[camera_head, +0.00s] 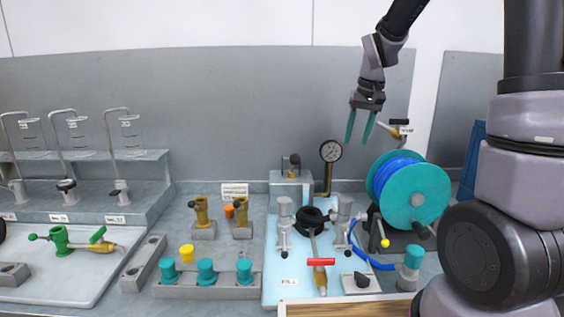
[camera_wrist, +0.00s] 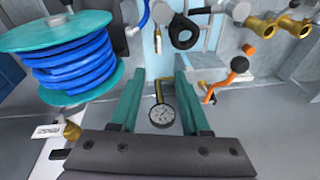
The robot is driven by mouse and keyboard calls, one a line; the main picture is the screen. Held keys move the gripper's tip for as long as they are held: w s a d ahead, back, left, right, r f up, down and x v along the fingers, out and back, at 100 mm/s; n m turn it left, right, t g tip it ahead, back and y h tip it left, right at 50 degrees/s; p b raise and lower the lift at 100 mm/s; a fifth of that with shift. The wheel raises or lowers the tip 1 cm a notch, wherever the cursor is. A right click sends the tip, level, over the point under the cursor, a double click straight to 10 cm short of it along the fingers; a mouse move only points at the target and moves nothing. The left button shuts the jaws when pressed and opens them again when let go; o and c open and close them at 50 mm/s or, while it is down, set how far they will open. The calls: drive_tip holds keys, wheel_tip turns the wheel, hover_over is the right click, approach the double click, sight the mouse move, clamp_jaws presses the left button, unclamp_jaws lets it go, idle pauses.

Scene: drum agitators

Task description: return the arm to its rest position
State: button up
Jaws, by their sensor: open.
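My gripper (camera_head: 360,128) is raised in the air over the back of the bench, its two teal fingers pointing down. It is open and empty. In the wrist view the two fingers of my gripper (camera_wrist: 161,92) stand apart, with the pressure gauge seen between them from above. My arm bends up and out of the top of the head view, and its thick lower links stand at the right. Nothing touches the fingers.
The hose reel (camera_head: 412,192) with blue hose stands below and right of my gripper. The pressure gauge (camera_head: 330,151) rises at the back, left of it. Valves and a black ring (camera_head: 311,221) stand on the light blue panel (camera_head: 276,262). A shelf (camera_head: 150,212) with hooked tubes is at left.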

drive_tip(key=s+r+m+t, duration=0.1)
drive_tip(key=s+r, duration=0.3)
drive_tip(key=s, duration=0.3)
drive_tip(key=s+d+r+t, duration=0.1)
drive_tip(key=s+r+t, duration=0.1)
drive_tip(key=s+r, duration=0.2)
drive_tip(key=s+d+r+m+t, duration=0.1)
drive_tip(key=s+r, duration=0.3)
drive_tip(key=s, duration=0.6)
drive_tip(key=shift+d+m+t+y, duration=0.15)
drive_tip(key=shift+m+t+y, duration=0.15)
drive_tip(key=shift+t+y, duration=0.1)
drive_tip(key=n+g+h, duration=0.2)
drive_tip(key=n+g, duration=0.2)
drive_tip(key=g, duration=0.3)
hover_over(336, 207)
wheel_tip(336, 207, down, 27)
wheel_tip(336, 207, down, 11)
drive_tip(key=shift+s+f, duration=0.1)
drive_tip(key=shift+f, duration=0.1)
